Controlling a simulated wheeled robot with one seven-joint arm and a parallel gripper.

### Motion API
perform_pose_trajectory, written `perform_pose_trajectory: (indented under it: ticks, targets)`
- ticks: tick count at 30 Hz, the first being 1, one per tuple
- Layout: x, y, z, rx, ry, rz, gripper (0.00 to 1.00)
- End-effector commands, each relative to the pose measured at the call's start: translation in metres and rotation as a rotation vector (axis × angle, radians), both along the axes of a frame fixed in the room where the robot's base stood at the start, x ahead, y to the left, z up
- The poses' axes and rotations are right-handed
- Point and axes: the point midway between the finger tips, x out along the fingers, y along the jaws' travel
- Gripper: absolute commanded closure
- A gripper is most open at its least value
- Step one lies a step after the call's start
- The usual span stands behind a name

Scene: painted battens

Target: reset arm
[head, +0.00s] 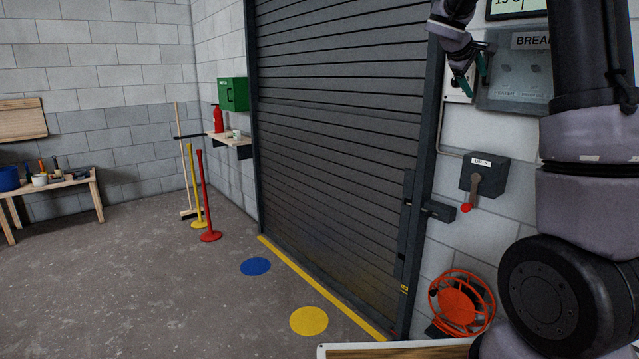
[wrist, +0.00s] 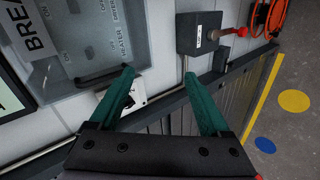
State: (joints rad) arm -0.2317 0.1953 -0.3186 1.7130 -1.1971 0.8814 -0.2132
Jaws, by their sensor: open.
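My gripper (head: 472,80) is raised at the upper right of the head view, in front of the wall between the shutter door's frame and the breaker panel (head: 515,75). In the wrist view my gripper (wrist: 158,74) shows two green fingers spread apart with nothing held between them. A small white wall plate (wrist: 128,97) is partly hidden behind the left finger there. My arm reaches in from the right side of the head view.
A grey box (head: 484,174) with a red-knobbed lever hangs below the panel. A red reel (head: 461,304) sits lower on the wall. The roller shutter (head: 340,130) is down. Red and yellow posts (head: 205,195) stand left. The floor (head: 150,290) at left is clear.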

Motion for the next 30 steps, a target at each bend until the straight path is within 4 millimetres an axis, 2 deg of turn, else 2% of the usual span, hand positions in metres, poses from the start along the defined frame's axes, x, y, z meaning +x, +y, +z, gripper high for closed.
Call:
perform_pose_trajectory:
  ticks: [1, 5, 9, 15, 18, 21, 24, 30]
  targets:
    - [-0.029, 0.005, 0.001, 0.101, -0.027, -0.032, 0.19]
    - [-0.098, 0.030, -0.007, 0.362, -0.083, -0.113, 0.19]
    - [-0.170, 0.068, -0.016, 0.626, -0.134, -0.193, 0.19]
    - [-0.268, 0.130, -0.034, 0.969, -0.188, -0.302, 0.19]
    - [-0.308, 0.159, -0.045, 1.110, -0.206, -0.352, 0.19]
    - [-0.338, 0.180, -0.056, 1.218, -0.216, -0.393, 0.19]
    - [-0.355, 0.194, -0.063, 1.285, -0.222, -0.419, 0.19]
    - [-0.365, 0.203, -0.069, 1.327, -0.225, -0.440, 0.19]
